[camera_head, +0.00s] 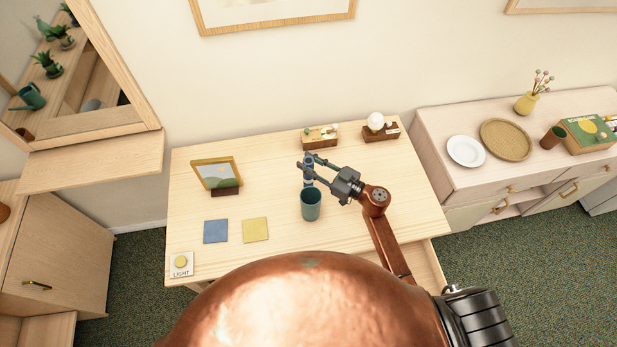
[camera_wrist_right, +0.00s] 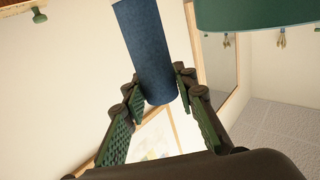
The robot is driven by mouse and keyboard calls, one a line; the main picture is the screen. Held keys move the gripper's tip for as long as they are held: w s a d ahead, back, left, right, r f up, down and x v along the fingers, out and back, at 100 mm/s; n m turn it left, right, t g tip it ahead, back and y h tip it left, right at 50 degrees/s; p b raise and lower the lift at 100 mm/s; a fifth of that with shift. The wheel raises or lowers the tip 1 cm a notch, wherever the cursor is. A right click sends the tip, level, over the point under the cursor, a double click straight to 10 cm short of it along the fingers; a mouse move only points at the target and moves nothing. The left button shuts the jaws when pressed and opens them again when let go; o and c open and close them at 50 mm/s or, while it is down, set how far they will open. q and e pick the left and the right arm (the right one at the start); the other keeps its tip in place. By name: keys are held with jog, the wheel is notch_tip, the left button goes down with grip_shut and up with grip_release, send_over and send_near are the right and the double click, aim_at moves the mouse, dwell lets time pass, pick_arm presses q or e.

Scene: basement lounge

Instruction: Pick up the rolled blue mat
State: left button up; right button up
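The rolled blue mat (camera_head: 308,171) stands on the light wood table, partly hidden by my right gripper and by the teal cup (camera_head: 311,205) in front of it. In the right wrist view the mat is a dark blue roll (camera_wrist_right: 150,50), with its lower end between the fingertips. My right gripper (camera_head: 307,162) has its fingers spread on either side of the mat. In the wrist view the fingers (camera_wrist_right: 160,92) look open, with a small gap at the right; contact at the left is unclear. My left gripper is out of view.
The table (camera_head: 270,186) also holds a framed picture (camera_head: 218,175), blue (camera_head: 215,231) and yellow (camera_head: 255,229) squares, a light switch (camera_head: 181,264) and two small wooden-based items (camera_head: 320,138) (camera_head: 380,131) at the back. A sideboard (camera_head: 450,190) stands right. The table's right side is clear.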

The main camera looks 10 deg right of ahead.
grip_shut()
dwell(0.3)
